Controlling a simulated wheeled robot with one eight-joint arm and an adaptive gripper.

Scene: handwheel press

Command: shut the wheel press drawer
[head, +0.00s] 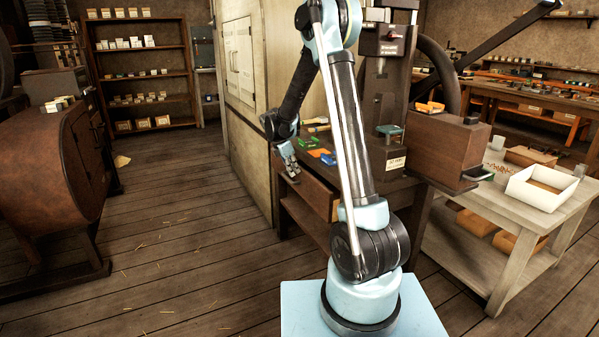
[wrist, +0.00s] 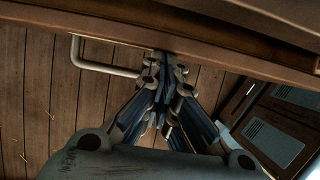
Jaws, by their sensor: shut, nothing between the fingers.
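The wheel press (head: 385,90) stands on a dark wooden bench behind my arm. Its wooden drawer (head: 319,194) sticks out from under the bench top, partly open. My gripper (head: 290,172) is at the drawer's front, at its left end in the head view. In the wrist view the drawer front (wrist: 225,57) crosses the top, and a pale bar handle (wrist: 104,70) shows left of the fingers. My gripper (wrist: 161,60) is shut and empty, its tips at the drawer front beside the handle. I cannot tell whether they touch it.
Small green, blue and orange items (head: 322,155) lie on the bench top. A pale table (head: 470,240) with a white tray (head: 541,187) stands at the right. A large cabinet (head: 240,70) stands behind the bench.

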